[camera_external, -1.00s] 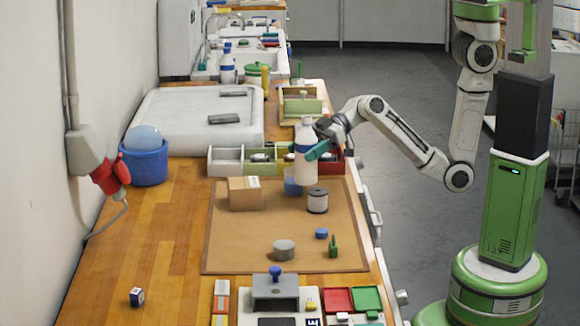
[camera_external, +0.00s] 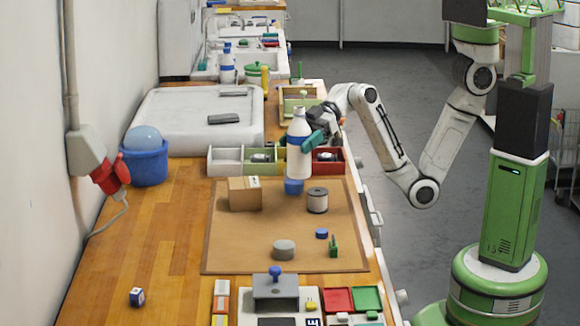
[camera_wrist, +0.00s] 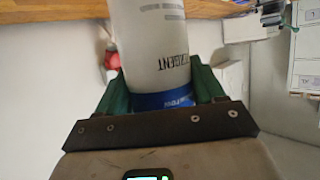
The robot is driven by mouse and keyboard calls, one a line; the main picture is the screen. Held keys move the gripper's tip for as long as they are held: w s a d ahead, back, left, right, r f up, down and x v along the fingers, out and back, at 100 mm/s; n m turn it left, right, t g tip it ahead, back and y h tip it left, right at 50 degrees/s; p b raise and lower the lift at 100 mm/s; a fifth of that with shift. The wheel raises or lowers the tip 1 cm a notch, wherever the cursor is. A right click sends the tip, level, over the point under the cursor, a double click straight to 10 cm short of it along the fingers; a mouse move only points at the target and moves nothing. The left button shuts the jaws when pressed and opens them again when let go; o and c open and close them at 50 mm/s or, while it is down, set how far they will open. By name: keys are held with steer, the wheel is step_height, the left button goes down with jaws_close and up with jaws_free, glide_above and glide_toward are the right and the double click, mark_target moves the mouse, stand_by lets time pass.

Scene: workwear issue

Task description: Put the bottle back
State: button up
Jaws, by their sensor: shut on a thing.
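A white bottle (camera_external: 298,162) with a blue band is held roughly upright, in front of the row of small compartments at the back of the brown mat. My gripper (camera_external: 312,139) has green fingers and is shut on the bottle's middle, coming from the right. In the wrist view the bottle (camera_wrist: 155,40) stands between the two green fingers of my gripper (camera_wrist: 162,88), with printed text and part of the blue band showing. Its base appears just above a blue cup-like thing (camera_external: 293,187); I cannot tell the exact gap.
A row of coloured bins (camera_external: 226,160) lies behind the bottle. A cardboard box (camera_external: 244,193) and a spool (camera_external: 317,201) stand on the brown mat (camera_external: 240,240). A similar white-and-blue bottle (camera_external: 227,68) stands by the sink.

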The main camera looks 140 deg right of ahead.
steer(key=shift+w+a+r, duration=0.15)
steer(key=shift+w+r, duration=0.05)
steer(key=shift+w, duration=0.35)
steer(key=shift+w+d+f+p, duration=0.35)
steer(key=shift+w+d+f, duration=0.4)
steer(key=shift+w+f, duration=1.35)
steer(key=shift+w+d+f+p, duration=0.3)
steer(key=shift+w+d+f, duration=0.45)
steer(key=shift+w+f, duration=1.4)
steer(key=shift+w+d+f+p, duration=0.35)
steer(key=shift+w+d+f, duration=0.4)
steer(key=shift+w+f, duration=1.35)
steer(key=shift+f, duration=0.1)
steer(key=o, duration=1.3)
steer(key=shift+c, duration=0.2)
